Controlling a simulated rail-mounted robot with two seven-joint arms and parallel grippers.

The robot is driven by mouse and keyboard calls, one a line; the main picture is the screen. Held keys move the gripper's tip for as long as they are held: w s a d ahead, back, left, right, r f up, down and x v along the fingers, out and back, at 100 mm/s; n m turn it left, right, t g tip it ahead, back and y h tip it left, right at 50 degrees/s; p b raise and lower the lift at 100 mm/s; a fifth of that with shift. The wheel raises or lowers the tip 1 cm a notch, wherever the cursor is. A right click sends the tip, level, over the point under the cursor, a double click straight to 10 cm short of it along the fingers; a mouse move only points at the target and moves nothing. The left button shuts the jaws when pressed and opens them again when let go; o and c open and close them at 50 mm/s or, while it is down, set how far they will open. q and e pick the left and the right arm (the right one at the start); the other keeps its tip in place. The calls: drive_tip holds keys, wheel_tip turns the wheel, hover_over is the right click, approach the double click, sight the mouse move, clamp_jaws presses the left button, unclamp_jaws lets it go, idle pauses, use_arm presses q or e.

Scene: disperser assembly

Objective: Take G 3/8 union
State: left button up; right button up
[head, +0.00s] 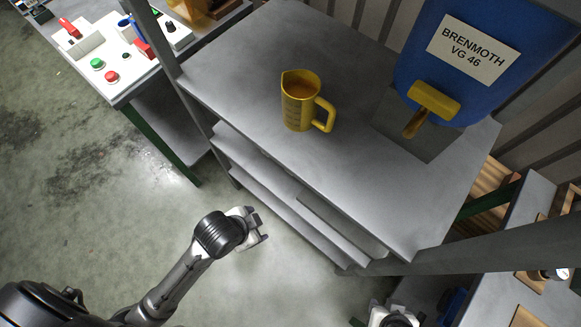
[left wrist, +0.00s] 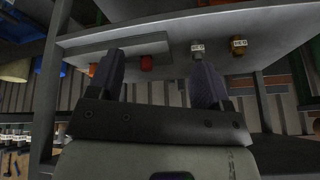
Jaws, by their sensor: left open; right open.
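I cannot pick out the G 3/8 union for certain. In the left wrist view, several small fittings sit in a row by a grey shelf: a grey one with a white label (left wrist: 197,46), a yellow-orange one with a label (left wrist: 239,45) and a red one (left wrist: 146,62). Their labels are too small to read surely. My left gripper (left wrist: 158,68) is open and empty, its two fingers spread below this row. In the head view it (head: 262,228) is in front of the shelf unit's lower shelves. My right gripper (head: 392,316) is open at the bottom edge, partly cut off.
The grey shelf unit (head: 240,75) carries a yellow measuring jug (head: 299,100) and a blue container (head: 450,75) labelled BRENMOTH VG 46. A bench with buttons (head: 110,60) stands at upper left. Another bench (head: 515,235) is at right. The floor at left is clear.

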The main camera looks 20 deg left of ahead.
use_arm(q)
drive_tip(key=w+d+f+m+b, duration=0.2)
drive_tip(key=w+m, duration=0.3)
drive_tip(key=m, duration=0.2)
drive_tip(key=w+d+f+m+b, duration=0.2)
drive_tip(key=w+m+b, duration=0.1)
drive_tip(key=w+m, duration=0.3)
drive_tip(key=w+d+f+m+b, duration=0.2)
drive_tip(key=w+m, duration=0.3)
drive_tip(key=m, duration=0.4)
drive_tip(key=shift+w+d+f+m+b, duration=0.15)
drive_tip(key=shift+w+d+m+b, duration=0.2)
drive_tip(key=shift+m+b, duration=0.1)
drive_tip(key=w+a+m+b, duration=0.1)
drive_tip(key=w+a, duration=0.1)
drive_tip(key=w+a+f+m+y+b, duration=0.1)
drive_tip(key=w+a+m, duration=0.1)
drive_tip(key=w+a+f+m+y, duration=0.1)
drive_tip(key=w+a+m, duration=0.1)
drive_tip(key=shift+w+a+f+b, duration=0.1)
drive_tip(key=shift+b, duration=0.3)
drive_tip(key=shift+b+x, duration=0.45)
drive_tip(key=shift+x, duration=0.35)
drive_tip(key=b+x, duration=0.3)
drive_tip(key=x, duration=0.1)
drive_tip(key=shift+w+f, duration=0.1)
drive_tip(key=shift+f, duration=0.2)
